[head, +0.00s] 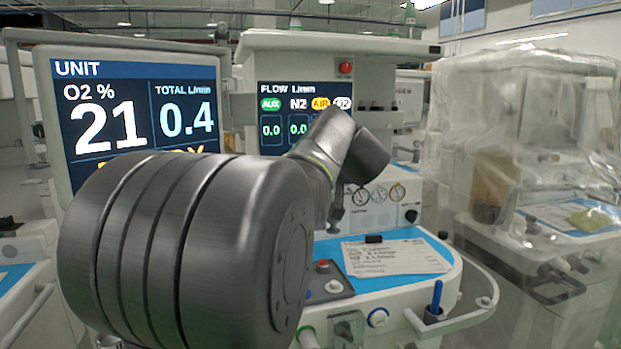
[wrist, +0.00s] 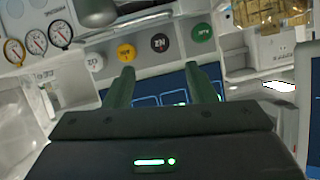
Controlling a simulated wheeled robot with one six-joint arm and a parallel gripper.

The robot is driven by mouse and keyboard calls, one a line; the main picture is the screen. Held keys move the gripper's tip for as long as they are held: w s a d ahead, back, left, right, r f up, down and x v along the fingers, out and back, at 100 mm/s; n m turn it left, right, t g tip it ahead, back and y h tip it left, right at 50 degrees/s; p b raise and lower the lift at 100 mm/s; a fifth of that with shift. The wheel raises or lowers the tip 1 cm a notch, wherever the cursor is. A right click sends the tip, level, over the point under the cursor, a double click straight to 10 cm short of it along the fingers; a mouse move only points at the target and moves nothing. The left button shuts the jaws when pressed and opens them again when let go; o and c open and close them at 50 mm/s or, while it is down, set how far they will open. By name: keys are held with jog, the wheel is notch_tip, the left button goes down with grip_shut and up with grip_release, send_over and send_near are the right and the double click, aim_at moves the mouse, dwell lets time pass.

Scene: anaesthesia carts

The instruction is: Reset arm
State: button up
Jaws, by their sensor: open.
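My gripper (wrist: 163,88) shows in the wrist view with its two dark green fingers apart and nothing between them. Beyond the fingers are a blue screen (wrist: 172,98) and a row of round knobs: white, yellow (wrist: 126,52), black (wrist: 159,43) and green (wrist: 202,32). I cannot tell whether the fingers touch anything. In the head view my arm, a large dark grey joint and smaller links, covers the middle of the anaesthesia cart (head: 400,300). My gripper cannot be made out there.
A monitor (head: 140,110) reading 21 and 0.4 stands at the left, partly behind my arm. A flow screen (head: 290,95) is behind. A paper card (head: 395,257) lies on the blue worktop. A rail (head: 480,300) curves at the cart's front right. A plastic-covered cart (head: 530,150) stands right.

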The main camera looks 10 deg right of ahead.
jog(key=shift+v, duration=0.9)
jog(key=shift+w+f, duration=0.1)
jog(key=x, duration=1.3)
jog(key=shift+w+f+b, duration=0.1)
jog(key=shift+w+b, duration=0.2)
jog(key=shift+b, duration=0.05)
